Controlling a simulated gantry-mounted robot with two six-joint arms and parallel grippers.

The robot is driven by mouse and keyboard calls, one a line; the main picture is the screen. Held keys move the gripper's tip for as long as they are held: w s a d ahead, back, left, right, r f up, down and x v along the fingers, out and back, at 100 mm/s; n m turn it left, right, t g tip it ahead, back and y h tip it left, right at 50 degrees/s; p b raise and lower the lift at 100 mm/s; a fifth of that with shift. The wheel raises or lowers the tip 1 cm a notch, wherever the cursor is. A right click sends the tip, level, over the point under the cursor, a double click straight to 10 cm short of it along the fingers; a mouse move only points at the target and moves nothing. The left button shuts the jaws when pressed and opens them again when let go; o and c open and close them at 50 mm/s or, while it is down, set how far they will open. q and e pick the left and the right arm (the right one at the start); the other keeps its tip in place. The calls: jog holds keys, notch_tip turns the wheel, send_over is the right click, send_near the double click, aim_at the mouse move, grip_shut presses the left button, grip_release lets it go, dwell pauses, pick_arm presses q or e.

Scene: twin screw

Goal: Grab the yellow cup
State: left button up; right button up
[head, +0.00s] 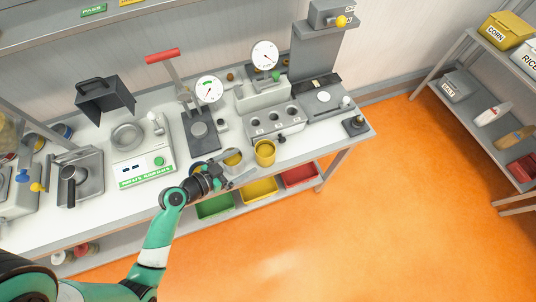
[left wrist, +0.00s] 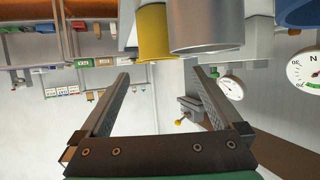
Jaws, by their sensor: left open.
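The yellow cup (head: 265,153) stands upright near the front edge of the workbench. A grey cup (head: 232,160) stands just to its left. My left gripper (head: 226,179) is at the bench's front edge, left of the yellow cup and just in front of the grey cup. In the left wrist view my left gripper (left wrist: 160,76) is open with nothing between its fingers. The yellow cup (left wrist: 156,32) and the grey cup (left wrist: 205,24) show side by side there, beyond the fingertips, at the top. My right gripper is not in view.
Behind the cups is a grey block with round holes (head: 275,122). A scale (head: 142,160) and a press with a red handle (head: 165,56) stand to the left. Green, yellow (head: 260,190) and red bins sit below the bench. The orange floor to the right is clear.

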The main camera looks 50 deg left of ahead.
aim_at(272, 146)
pick_arm(q)
jog(key=x, duration=1.1)
jog(key=shift+w+f, duration=0.1)
jog(key=shift+w, duration=0.1)
jog(key=c, duration=1.3)
